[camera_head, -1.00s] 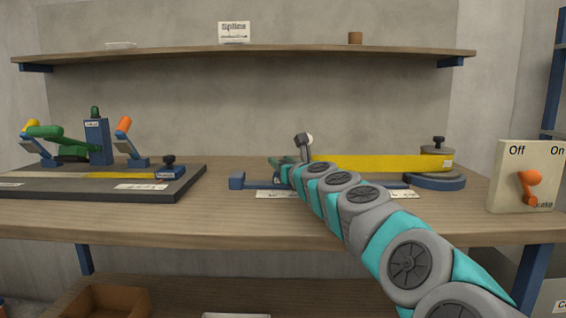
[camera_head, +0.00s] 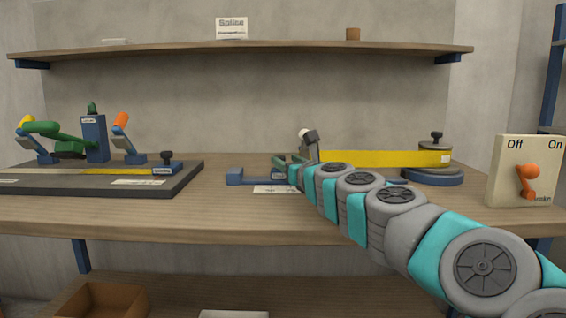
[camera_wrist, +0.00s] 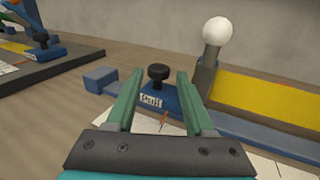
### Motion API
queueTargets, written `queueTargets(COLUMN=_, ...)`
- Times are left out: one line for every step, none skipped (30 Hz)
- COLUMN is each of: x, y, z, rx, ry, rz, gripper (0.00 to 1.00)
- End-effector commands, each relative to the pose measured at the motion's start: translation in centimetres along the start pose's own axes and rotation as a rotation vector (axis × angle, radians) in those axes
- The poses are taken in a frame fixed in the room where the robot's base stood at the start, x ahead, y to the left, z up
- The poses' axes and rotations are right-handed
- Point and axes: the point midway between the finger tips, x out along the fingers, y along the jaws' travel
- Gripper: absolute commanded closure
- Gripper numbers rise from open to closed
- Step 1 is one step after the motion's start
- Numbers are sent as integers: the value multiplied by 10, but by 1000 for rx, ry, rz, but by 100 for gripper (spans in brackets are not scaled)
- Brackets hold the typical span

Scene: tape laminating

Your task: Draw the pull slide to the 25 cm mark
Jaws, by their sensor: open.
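The pull slide is a blue block with a black knob and a label reading "Pull" (camera_wrist: 158,88) in the wrist view. It sits on a long blue rail (camera_wrist: 262,133), which also shows in the head view as a blue end block (camera_head: 235,176). My gripper (camera_wrist: 160,84) is open, its two green fingers on either side of the knob, apart from it. In the head view my gripper (camera_head: 281,162) is partly hidden by my arm. A white scale strip (camera_head: 273,189) lies in front of the rail; its marks are too small to read.
A yellow tape (camera_head: 380,158) runs to a reel (camera_head: 434,160) at the right. A post with a white ball (camera_wrist: 217,32) stands close to my right finger. A dark board with levers (camera_head: 60,188) is at the left. An Off/On switch box (camera_head: 524,172) stands far right.

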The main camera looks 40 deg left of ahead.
Motion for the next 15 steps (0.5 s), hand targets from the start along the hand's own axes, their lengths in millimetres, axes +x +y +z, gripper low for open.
queueTargets(x=-6, y=1, z=-2, rx=2, ry=1, rz=2, gripper=47)
queueTargets(x=-9, y=1, z=-2, rx=2, ry=2, rz=2, gripper=47)
queueTargets(x=-12, y=0, z=-2, rx=3, ry=2, rz=2, gripper=47)
queueTargets(x=-15, y=0, z=-1, rx=3, ry=1, rz=2, gripper=47)
queueTargets(x=-17, y=0, z=0, rx=3, ry=0, rz=2, gripper=47)
queueTargets(x=-20, y=0, z=0, rx=2, ry=0, rz=2, gripper=47)
queueTargets(x=-21, y=0, z=0, rx=2, ry=0, rz=2, gripper=47)
queueTargets(x=-22, y=0, z=0, rx=2, ry=0, rz=2, gripper=47)
queueTargets(x=-24, y=0, z=-1, rx=2, ry=1, rz=2, gripper=47)
queueTargets(x=-24, y=0, z=-1, rx=2, ry=1, rz=2, gripper=47)
queueTargets(x=-25, y=0, z=-1, rx=2, ry=1, rz=2, gripper=47)
queueTargets(x=-26, y=0, z=-1, rx=1, ry=2, rz=2, gripper=47)
queueTargets(x=-26, y=0, z=-1, rx=1, ry=2, rz=2, gripper=47)
queueTargets(x=-26, y=0, z=-1, rx=1, ry=2, rz=2, gripper=47)
queueTargets(x=-26, y=0, z=-1, rx=1, ry=2, rz=2, gripper=47)
